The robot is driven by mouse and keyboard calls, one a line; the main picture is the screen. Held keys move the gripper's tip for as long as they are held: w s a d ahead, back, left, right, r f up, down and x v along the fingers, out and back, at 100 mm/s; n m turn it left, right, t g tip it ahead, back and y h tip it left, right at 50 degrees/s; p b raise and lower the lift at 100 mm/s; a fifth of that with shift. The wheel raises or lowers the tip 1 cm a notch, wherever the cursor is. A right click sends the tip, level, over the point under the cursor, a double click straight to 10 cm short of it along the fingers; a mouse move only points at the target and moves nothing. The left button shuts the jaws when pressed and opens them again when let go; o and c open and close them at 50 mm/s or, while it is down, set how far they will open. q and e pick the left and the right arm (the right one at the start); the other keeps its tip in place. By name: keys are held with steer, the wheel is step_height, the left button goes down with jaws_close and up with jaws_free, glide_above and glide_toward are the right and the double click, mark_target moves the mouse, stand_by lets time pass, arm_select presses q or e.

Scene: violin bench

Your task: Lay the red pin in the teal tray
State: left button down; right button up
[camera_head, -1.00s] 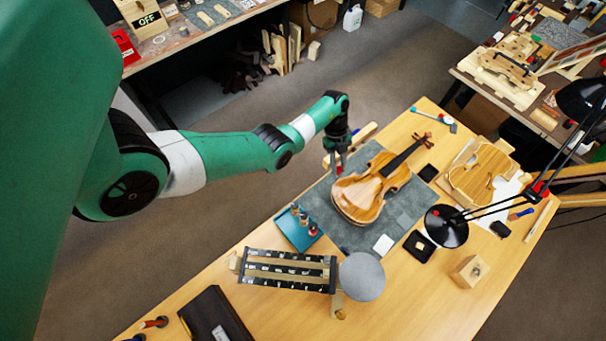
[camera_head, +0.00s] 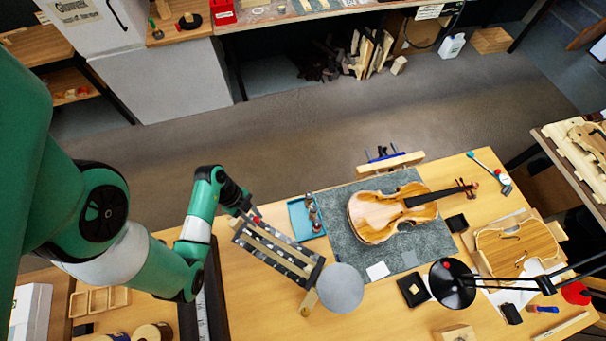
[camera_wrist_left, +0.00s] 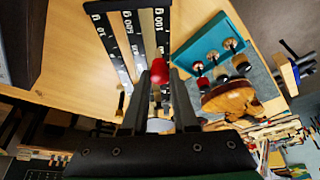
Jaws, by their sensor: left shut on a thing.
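The pin's lower part is hidden. The red end is a small spot in the head view (camera_head: 257,219). The teal tray (camera_head: 297,225) lies beside the grey mat, with several small dark-and-metal pieces along its right side. It also shows in the left wrist view (camera_wrist_left: 190,50). My right gripper is not in view.
The rack (camera_head: 275,252) with printed weight labels lies just below and right of the gripper. A grey disc (camera_head: 340,288) stands at its right end. The violin (camera_head: 375,218) lies on the grey mat (camera_head: 350,253) right of the tray. The tray's left part looks clear.

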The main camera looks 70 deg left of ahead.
arm_select(q)
steer(key=w+f+b, duration=0.3)
steer(key=w+f, duration=0.2)
steer(key=w, duration=0.5)
steer(key=b, duration=0.4)
glide_above(297, 220)
step_height(297, 220, down, 8)
steer(key=shift+f, duration=0.1)
steer(key=c, duration=0.7)
jaws_free()
